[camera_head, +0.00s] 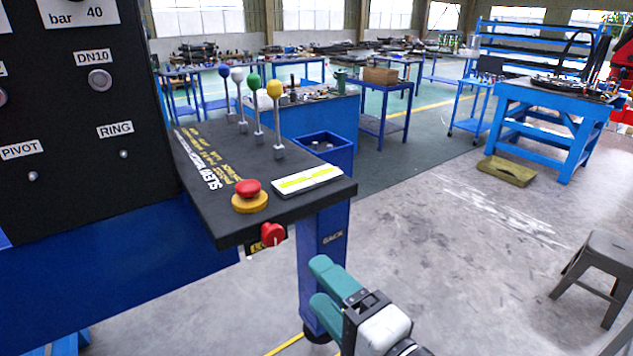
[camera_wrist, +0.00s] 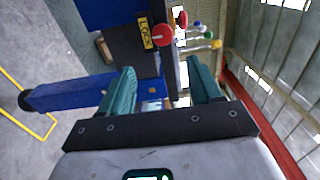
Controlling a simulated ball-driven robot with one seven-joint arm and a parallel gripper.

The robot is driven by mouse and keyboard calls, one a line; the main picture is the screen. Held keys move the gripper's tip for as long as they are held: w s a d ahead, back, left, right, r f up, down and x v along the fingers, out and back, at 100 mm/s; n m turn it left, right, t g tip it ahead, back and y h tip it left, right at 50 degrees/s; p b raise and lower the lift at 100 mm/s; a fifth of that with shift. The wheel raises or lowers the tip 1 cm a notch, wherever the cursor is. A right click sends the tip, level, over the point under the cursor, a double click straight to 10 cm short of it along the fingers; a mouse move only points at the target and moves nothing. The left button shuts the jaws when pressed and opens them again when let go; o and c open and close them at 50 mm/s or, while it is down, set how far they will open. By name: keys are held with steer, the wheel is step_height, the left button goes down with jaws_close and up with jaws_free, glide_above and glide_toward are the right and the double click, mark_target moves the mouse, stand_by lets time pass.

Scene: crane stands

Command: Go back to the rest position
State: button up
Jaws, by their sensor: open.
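My gripper (camera_head: 326,287) has teal fingers and is in front of the blue post below the control desk, apart from it in the head view. In the wrist view my gripper (camera_wrist: 160,82) shows its two fingers spread with nothing between them touching. The black control desk (camera_head: 225,180) carries several levers with coloured knobs, a red mushroom button (camera_head: 248,189) on a yellow base, and a red rotary knob (camera_head: 272,234) on its front edge. The red knob also shows in the wrist view (camera_wrist: 162,35), beside a yellow LOCK label (camera_wrist: 145,33).
A black panel (camera_head: 75,120) with labelled buttons stands at the left. A blue post (camera_head: 322,250) supports the desk. A grey stool (camera_head: 597,265) stands at the right. Blue workbenches (camera_head: 545,125) stand further back. The grey floor (camera_head: 450,260) between desk and stool is clear.

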steer(key=s+d+f+n+g+h, duration=0.2)
steer(key=d+f+g+h, duration=0.1)
steer(key=d+f, duration=0.55)
steer(key=s+d+f+n+g+h, duration=0.25)
steer(key=d+f+h, duration=0.2)
steer(key=f, duration=0.65)
steer(key=s+d+f+n+g+h, duration=0.1)
steer(key=s+d+f+n+g, duration=0.2)
steer(key=s+d+f, duration=0.3)
steer(key=s+d+f+n+g+h, duration=0.1)
steer(key=s+d+f+n+g, duration=0.2)
steer(key=s, duration=1)
steer(key=d+f+g, duration=0.2)
steer(key=d+f, duration=0.1)
steer(key=f, duration=0.2)
steer(key=shift+s+d+h, duration=0.15)
steer(key=shift+s+h, duration=0.15)
steer(key=shift+h, duration=0.05)
